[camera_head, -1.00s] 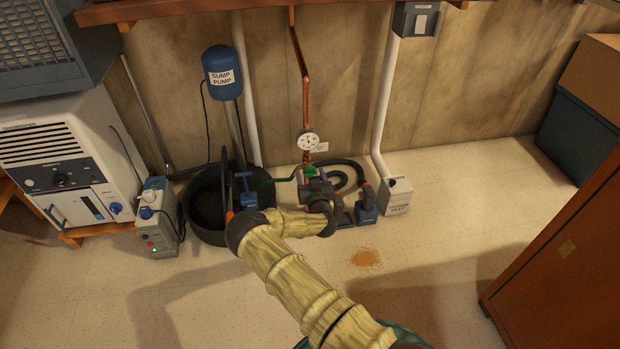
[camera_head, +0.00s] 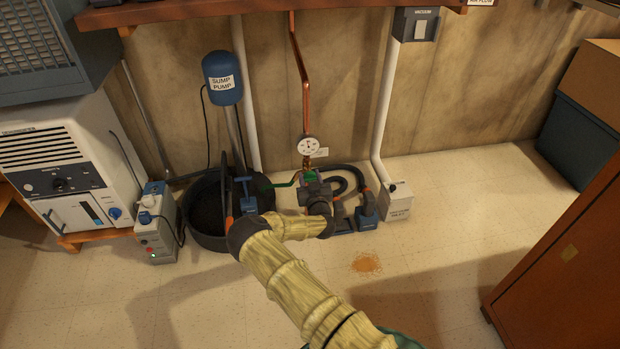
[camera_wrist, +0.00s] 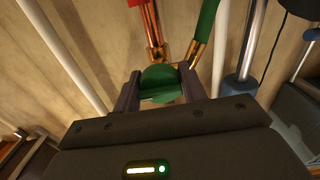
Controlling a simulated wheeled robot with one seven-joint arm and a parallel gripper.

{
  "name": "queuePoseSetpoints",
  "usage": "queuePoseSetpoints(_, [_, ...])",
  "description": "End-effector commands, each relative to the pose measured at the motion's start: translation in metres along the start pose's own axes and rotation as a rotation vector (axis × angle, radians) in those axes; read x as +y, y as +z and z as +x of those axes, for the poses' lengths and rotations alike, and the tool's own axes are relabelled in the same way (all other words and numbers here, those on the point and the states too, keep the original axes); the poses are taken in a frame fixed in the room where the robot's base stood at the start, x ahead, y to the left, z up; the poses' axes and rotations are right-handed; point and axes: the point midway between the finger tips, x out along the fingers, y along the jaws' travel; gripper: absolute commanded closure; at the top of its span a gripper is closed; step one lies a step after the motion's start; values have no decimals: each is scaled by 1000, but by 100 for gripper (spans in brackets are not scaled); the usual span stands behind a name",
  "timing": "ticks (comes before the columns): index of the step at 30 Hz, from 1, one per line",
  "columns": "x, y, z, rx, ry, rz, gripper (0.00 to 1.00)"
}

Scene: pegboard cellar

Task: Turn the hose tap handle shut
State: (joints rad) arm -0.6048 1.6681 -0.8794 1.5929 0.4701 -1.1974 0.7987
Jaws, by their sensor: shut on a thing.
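The hose tap handle (camera_wrist: 160,85) is a green, rounded piece on a copper pipe. In the wrist view it sits between the two dark fingers of my gripper (camera_wrist: 159,70), which is shut on it. In the head view my gripper (camera_head: 312,181) is at the tap, low on the copper pipe (camera_head: 306,105), and mostly hides the handle; only a little green shows there. A green hose (camera_wrist: 207,22) leaves the tap's brass fitting (camera_wrist: 196,50). How far the handle is turned cannot be told.
A round gauge (camera_head: 307,146) is just above the tap. A black sump tub (camera_head: 207,215) stands to the left, with a blue sump pump tank (camera_head: 222,77) above it. A dark hose and a grey-white vacuum box (camera_head: 397,200) are to the right. A brown stain (camera_head: 366,262) marks open floor.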

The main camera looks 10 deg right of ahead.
Motion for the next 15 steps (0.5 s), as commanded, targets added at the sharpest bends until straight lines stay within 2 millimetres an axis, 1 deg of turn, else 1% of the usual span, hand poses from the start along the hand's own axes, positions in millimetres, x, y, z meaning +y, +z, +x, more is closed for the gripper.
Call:
queuePoseSetpoints(8, [1,-2,0,0,3,-115,81])
queuePoseSetpoints(15, [2,-2,0,-1,3,-303,81])
